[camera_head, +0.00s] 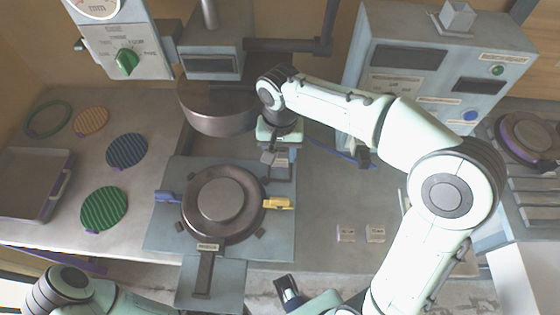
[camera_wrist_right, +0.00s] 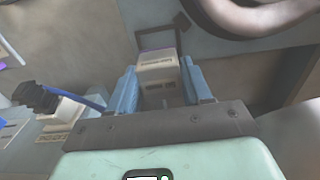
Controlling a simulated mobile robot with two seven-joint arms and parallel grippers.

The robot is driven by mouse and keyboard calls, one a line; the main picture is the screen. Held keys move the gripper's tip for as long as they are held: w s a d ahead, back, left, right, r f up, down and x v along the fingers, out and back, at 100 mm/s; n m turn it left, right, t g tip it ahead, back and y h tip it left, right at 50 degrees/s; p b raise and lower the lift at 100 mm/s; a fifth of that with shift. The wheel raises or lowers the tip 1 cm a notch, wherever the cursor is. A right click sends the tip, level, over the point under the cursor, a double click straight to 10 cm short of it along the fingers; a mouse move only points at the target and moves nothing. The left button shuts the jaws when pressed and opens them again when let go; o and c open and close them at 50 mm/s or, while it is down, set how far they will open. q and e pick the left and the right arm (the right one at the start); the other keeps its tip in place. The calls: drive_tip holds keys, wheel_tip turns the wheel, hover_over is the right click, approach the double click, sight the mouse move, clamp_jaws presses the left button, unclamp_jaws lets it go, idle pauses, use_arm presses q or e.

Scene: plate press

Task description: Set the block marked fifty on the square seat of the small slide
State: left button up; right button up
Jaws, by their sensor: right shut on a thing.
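My right gripper (camera_head: 278,158) reaches down behind the round press plate, near the back edge of its base. In the right wrist view its two blue fingers (camera_wrist_right: 158,90) are shut on a pale block (camera_wrist_right: 157,70) with a dark label too blurred to read. A purple edge shows at the block's far side. A blue rail with a black end piece (camera_head: 364,158), perhaps part of the small slide, lies right of the gripper; it also shows in the right wrist view (camera_wrist_right: 85,101). A gripper (camera_head: 290,292), apparently my left, shows partly at the bottom edge.
The round press plate (camera_head: 186,206) has a blue handle and a yellow handle (camera_head: 278,204). A grey control cabinet (camera_head: 440,55) stands behind right. Green and blue discs lie on the left.

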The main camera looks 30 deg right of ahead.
sight(280, 161)
drive_tip(key=shift+f+b, duration=0.3)
drive_tip(key=shift+f, duration=1.8)
drive_tip(key=shift+f, duration=0.15)
drive_tip(key=o, duration=1.2)
drive_tip(key=shift+r, duration=0.2)
wheel_tip(280, 161, up, 12)
drive_tip(key=shift+f+p, duration=0.1)
drive_tip(key=shift+p, duration=1)
